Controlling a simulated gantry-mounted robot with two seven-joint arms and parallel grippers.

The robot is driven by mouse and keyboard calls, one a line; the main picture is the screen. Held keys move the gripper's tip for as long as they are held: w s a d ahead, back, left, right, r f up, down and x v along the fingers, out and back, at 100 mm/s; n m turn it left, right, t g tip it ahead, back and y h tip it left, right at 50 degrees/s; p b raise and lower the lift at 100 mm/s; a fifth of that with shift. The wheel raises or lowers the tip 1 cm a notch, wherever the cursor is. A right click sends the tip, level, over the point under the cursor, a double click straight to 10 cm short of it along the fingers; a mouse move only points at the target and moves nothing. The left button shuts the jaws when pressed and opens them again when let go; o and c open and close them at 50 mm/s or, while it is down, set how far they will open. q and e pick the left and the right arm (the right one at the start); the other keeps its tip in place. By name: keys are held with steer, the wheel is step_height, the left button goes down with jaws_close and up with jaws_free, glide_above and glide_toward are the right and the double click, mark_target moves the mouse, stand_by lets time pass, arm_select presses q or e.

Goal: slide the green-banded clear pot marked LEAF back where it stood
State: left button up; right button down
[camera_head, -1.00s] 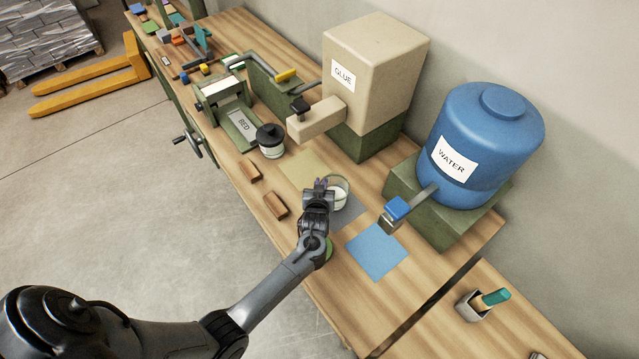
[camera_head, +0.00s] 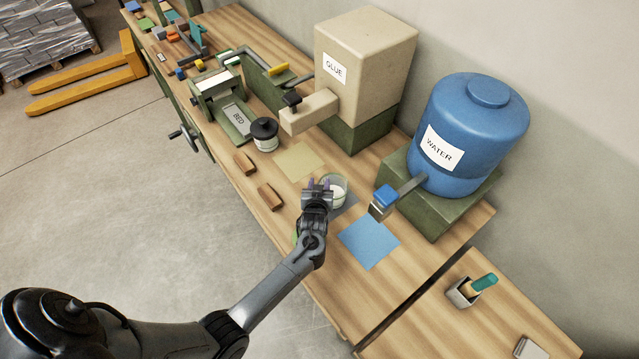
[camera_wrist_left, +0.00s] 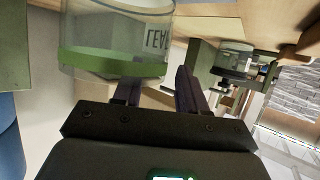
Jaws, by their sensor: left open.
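The clear pot (camera_head: 338,191) with pale contents stands on the grey mat (camera_head: 347,207) in the head view. In the left wrist view the pot (camera_wrist_left: 115,35) is large at upper left, with its green band and part of the LEAF label showing. My left gripper (camera_head: 319,184) is open beside the pot, on its near-left side. In the wrist view the gripper's fingers (camera_wrist_left: 157,82) are apart, and the pot overlaps the one at left. I cannot tell whether either finger touches it. My right gripper is in neither view.
A tan mat (camera_head: 299,161) and a blue mat (camera_head: 369,244) lie either side of the grey one. The GLUE box (camera_head: 365,65), WATER barrel (camera_head: 472,135) and its blue-handled tap (camera_head: 386,197) stand behind. A black-lidded jar (camera_head: 265,136) and wooden blocks (camera_head: 270,197) are leftward.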

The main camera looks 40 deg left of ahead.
arm_select(q)
steer(key=shift+r, duration=0.15)
steer(key=v, duration=1)
steer(key=shift+s+d, duration=0.2)
steer(key=shift+s, duration=0.1)
steer(key=shift+s, duration=0.1)
